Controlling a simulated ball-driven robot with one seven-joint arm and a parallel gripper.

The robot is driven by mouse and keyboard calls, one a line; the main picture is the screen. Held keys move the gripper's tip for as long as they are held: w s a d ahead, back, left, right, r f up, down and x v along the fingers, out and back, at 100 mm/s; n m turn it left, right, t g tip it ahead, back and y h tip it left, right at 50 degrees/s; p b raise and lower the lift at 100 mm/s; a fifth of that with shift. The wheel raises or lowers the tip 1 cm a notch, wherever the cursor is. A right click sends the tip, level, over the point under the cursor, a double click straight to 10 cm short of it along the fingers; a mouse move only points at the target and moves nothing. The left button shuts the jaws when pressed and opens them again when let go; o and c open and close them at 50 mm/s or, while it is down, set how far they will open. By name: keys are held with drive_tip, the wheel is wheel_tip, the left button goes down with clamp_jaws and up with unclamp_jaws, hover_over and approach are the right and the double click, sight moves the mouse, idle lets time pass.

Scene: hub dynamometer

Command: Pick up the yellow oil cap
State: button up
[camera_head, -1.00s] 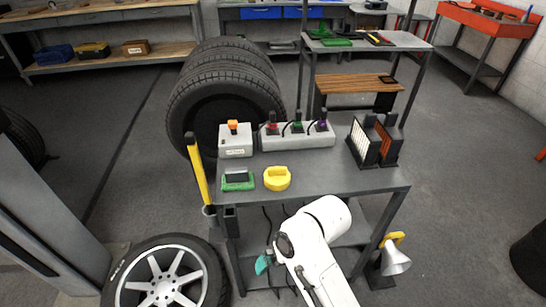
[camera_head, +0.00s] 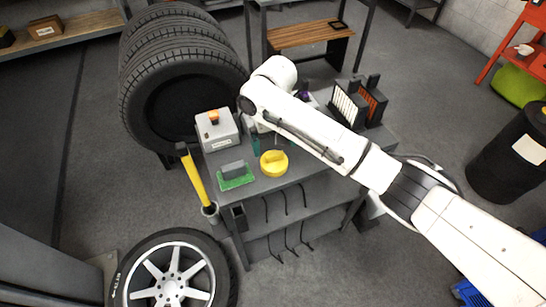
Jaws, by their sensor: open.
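The yellow oil cap (camera_head: 274,164) is a round cap with a raised grip bar. It sits on the grey cart top (camera_head: 301,172), near its front edge and right of a green block. My white arm reaches in from the lower right over the cart. My gripper (camera_head: 264,141) points down just behind the oil cap, its teal fingertips partly in view. It is open and apart from the cap, with nothing seen in it. My arm hides part of the gripper.
A green block with a grey top (camera_head: 235,176) stands left of the cap. A white box with an orange button (camera_head: 217,131) stands behind it. A card rack (camera_head: 358,105) is at the back right. A yellow post (camera_head: 196,178) rises at the cart's left corner.

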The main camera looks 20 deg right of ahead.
sight(274, 154)
drive_tip(key=shift+f+p, duration=0.4)
drive_tip(key=shift+f, duration=3.35)
drive_tip(key=c, duration=0.9)
drive_tip(key=shift+r, duration=0.15)
